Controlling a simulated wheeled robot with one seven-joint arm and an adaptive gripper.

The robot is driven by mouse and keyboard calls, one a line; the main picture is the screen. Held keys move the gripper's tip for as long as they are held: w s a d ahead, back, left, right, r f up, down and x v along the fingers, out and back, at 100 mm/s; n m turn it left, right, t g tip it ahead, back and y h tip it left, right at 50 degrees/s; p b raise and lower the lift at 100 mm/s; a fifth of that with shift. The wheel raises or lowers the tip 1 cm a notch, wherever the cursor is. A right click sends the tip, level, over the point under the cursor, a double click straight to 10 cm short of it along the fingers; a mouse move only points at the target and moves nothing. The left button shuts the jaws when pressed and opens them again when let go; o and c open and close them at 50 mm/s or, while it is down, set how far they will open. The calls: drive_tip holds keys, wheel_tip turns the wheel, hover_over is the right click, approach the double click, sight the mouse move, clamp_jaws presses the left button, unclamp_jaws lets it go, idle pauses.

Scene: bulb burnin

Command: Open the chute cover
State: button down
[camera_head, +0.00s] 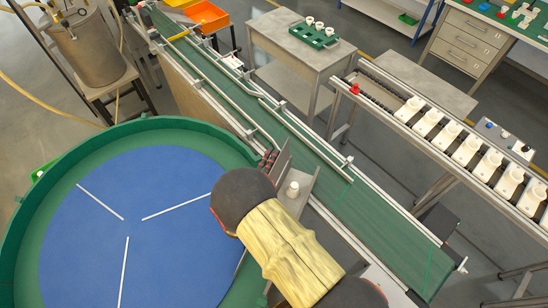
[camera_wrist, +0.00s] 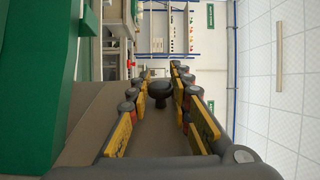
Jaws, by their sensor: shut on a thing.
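My gripper (camera_wrist: 160,85) shows in the wrist view, its two yellow-padded fingers closed in around a dark round knob (camera_wrist: 160,98). I take the knob for the chute cover's handle; the cover itself is hard to make out. In the head view my gripper (camera_head: 268,160) is partly hidden by my own arm, at the right rim of the green round table. A thin upright grey metal plate (camera_head: 284,160) stands right beside the fingers. A small white piece (camera_head: 293,188) sits just behind that plate, in a narrow metal chute partly covered by my arm.
The round table (camera_head: 165,215) has a blue top and raised green rim. A green conveyor (camera_head: 340,190) with metal rails runs diagonally past the gripper. A rack of white bulb-like pieces (camera_head: 465,150) stands right. A grey cart (camera_head: 300,50) stands behind the conveyor.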

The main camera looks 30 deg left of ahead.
drive_tip(key=shift+f, duration=0.1)
idle(0.3)
drive_tip(key=c, duration=1.6)
unclamp_jaws()
drive_tip(key=shift+c, duration=0.2)
drive_tip(key=shift+s, duration=0.1)
drive_tip(key=s+d, duration=0.1)
drive_tip(key=s, duration=0.6)
drive_tip(key=shift+s+f, duration=0.1)
drive_tip(key=shift+s, duration=0.1)
